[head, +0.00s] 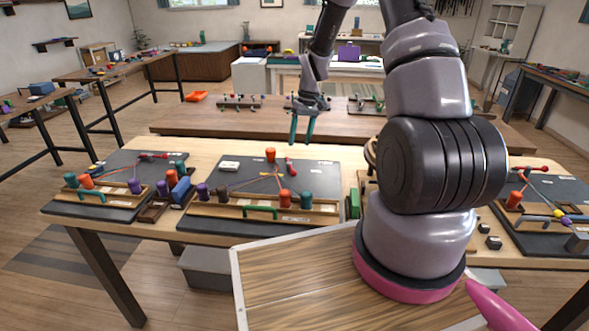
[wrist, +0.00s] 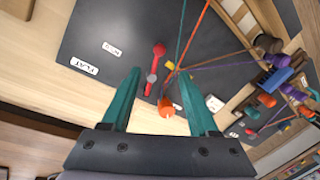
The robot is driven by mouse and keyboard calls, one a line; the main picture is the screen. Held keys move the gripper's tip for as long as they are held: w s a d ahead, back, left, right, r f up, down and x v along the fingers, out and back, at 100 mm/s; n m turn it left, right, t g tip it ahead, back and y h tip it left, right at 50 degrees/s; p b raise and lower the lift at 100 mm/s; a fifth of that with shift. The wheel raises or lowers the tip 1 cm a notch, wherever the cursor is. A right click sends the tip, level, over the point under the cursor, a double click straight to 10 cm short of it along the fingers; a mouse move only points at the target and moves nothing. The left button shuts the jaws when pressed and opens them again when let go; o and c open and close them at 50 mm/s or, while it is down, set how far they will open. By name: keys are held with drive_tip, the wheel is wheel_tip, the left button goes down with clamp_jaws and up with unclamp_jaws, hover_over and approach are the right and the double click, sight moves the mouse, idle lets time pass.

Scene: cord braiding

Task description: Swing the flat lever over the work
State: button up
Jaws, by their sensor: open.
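The lever is a short red bar (head: 290,165) on the dark middle braiding board (head: 325,178). It lies just right of an upright orange bobbin (head: 271,154). In the wrist view the red lever (wrist: 158,52) has a round red end and a grey knob (wrist: 151,78) near its other end. A label reading FLAT (wrist: 85,66) lies on the board to its left. My gripper (head: 301,140) is open and empty, its teal fingers pointing down above the board's far edge. In the wrist view the lever and orange bobbin (wrist: 166,106) appear between the fingers (wrist: 162,78), apart from both.
Coloured cords run from a yellow piece (wrist: 169,70) towards bobbins in a wooden rack (head: 225,203) at the board's front. A small white block (head: 229,166) sits at the back left. Similar boards stand left (head: 115,170) and right (head: 567,190). Board space around the labels is clear.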

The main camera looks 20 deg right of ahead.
sight(290, 166)
drive_tip(key=f, duration=0.3)
drive_tip(key=a+f, duration=0.1)
drive_tip(key=f, duration=0.3)
drive_tip(key=a+f, duration=0.1)
drive_tip(key=f, duration=0.3)
drive_tip(key=shift+s+f, duration=0.1)
drive_tip(key=shift+f, duration=0.15)
drive_tip(key=shift+c, duration=0.2)
clamp_jaws()
idle(0.9)
